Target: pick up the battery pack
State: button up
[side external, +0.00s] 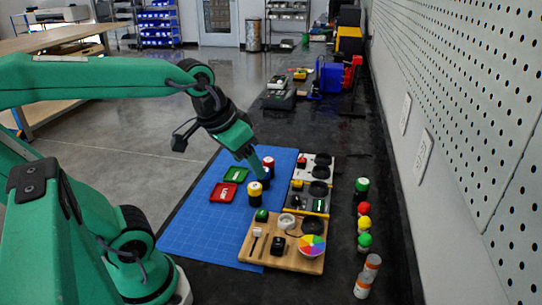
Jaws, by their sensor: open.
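My gripper (262,176) points down over the blue cutting mat (190,222), close to a small group of cylinders. In this view it overlaps a small dark blue cylinder (266,183); I cannot tell whether they touch. A black cylinder with a yellow top (254,193) stands just in front of it, and a red-topped cylinder (269,164) just behind. I cannot tell with certainty which object is the battery pack. The jaws are small here and their gap is hard to see; nothing is visibly held.
A green tray (235,174) and a red tray (222,192) lie left of the gripper. A wooden board (253,254) with several small parts is in front. Several coloured cylinders (364,223) stand at right near the pegboard wall (465,100). The mat's front left is clear.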

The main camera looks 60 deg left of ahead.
jog(key=w+a+n+g, duration=0.1)
jog(key=w+a+n, duration=0.2)
jog(key=w+a, duration=0.3)
jog(key=n+g, duration=0.4)
jog(key=n, duration=0.3)
send_over(268, 160)
jog(key=f, duration=1.5)
jog(key=shift+d+f, duration=0.25)
jog(key=shift+f, duration=0.05)
jog(key=shift+a+f, duration=0.25)
jog(key=shift+f, duration=0.15)
jog(key=shift+f, duration=1.15)
jog(key=shift+f, duration=0.15)
